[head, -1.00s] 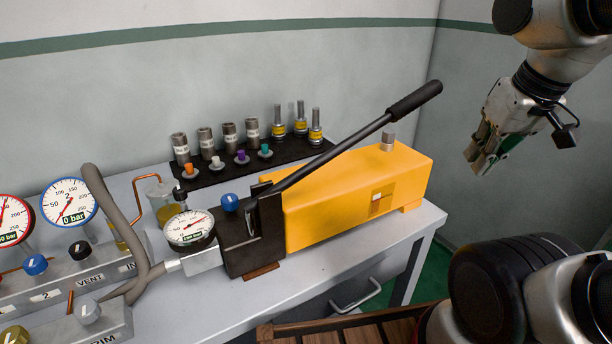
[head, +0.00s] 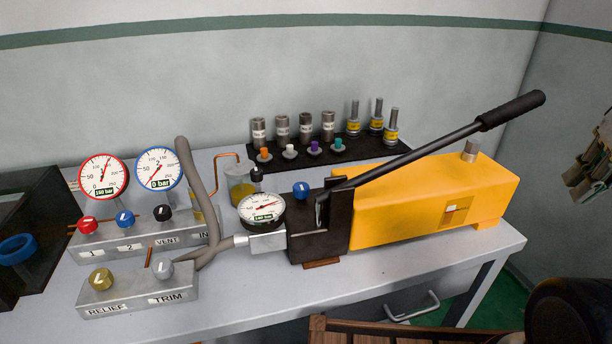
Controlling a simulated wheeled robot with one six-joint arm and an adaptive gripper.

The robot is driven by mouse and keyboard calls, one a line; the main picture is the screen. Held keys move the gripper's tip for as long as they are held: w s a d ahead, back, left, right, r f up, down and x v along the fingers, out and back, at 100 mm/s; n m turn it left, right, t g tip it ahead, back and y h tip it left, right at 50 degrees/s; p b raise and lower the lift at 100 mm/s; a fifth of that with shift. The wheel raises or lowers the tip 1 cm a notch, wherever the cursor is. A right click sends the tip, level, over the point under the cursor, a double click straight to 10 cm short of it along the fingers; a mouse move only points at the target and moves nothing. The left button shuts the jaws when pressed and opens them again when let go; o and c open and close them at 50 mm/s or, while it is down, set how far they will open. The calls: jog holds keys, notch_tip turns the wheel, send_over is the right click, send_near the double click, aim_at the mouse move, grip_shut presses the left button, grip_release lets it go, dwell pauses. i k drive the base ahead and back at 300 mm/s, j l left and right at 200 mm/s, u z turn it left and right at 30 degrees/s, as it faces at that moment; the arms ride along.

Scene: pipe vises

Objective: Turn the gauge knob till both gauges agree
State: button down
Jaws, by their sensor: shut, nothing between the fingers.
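On the valve block (head: 140,240) at the left stand a red-rimmed gauge (head: 103,176), its label reading about 150 bar, and a blue-rimmed gauge (head: 159,168) reading 0 bar. A third gauge (head: 261,209) sits on the pump's hose fitting, its needle well up the scale. A red knob (head: 87,225), a blue knob (head: 124,219) and a black VENT knob (head: 163,213) are on the block. A brass RELIEF knob (head: 101,279) and grey TRIM knob (head: 162,271) are on the front block. My gripper (head: 582,188) is shut and empty at the right edge, partly cut off, far from the knobs.
The yellow hand pump (head: 425,208) with its long raised lever (head: 430,143) lies between my gripper and the gauges. Fittings stand on a black mat (head: 285,168) behind. A grey hose (head: 192,165) arches beside the blocks. A dark box (head: 30,190) stands far left.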

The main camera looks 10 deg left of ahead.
aim_at(256, 173)
jog(key=k+l+u, duration=0.15)
jog(key=u, duration=1.6)
jog(key=l+z, duration=0.2)
jog(key=z, duration=0.2)
